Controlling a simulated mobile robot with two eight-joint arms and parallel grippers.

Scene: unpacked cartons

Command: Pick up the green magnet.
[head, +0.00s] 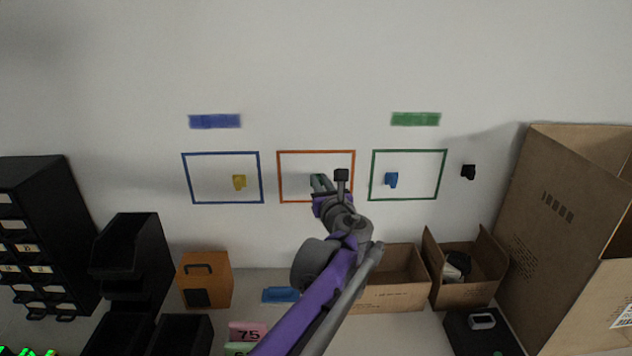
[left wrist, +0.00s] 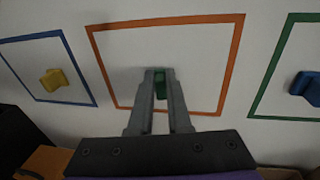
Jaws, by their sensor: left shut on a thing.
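The green magnet (left wrist: 160,91) shows in the left wrist view between the fingertips, inside the orange frame (left wrist: 133,21) on the white wall. In the head view the orange frame (head: 315,152) is in the middle, and my gripper largely hides the magnet. My left gripper (left wrist: 160,78) is shut on the green magnet, its fingers reaching to the wall; it also shows in the head view (head: 318,181). I cannot tell whether the magnet still touches the wall. My right gripper is not in view.
A yellow magnet (head: 239,182) sits in the blue frame (head: 222,153). A blue magnet (head: 391,180) sits in the green frame (head: 409,151). A black magnet (head: 468,172) is farther right. Open cartons (head: 401,296) and a tall carton (head: 560,215) stand right, black bins (head: 128,255) left.

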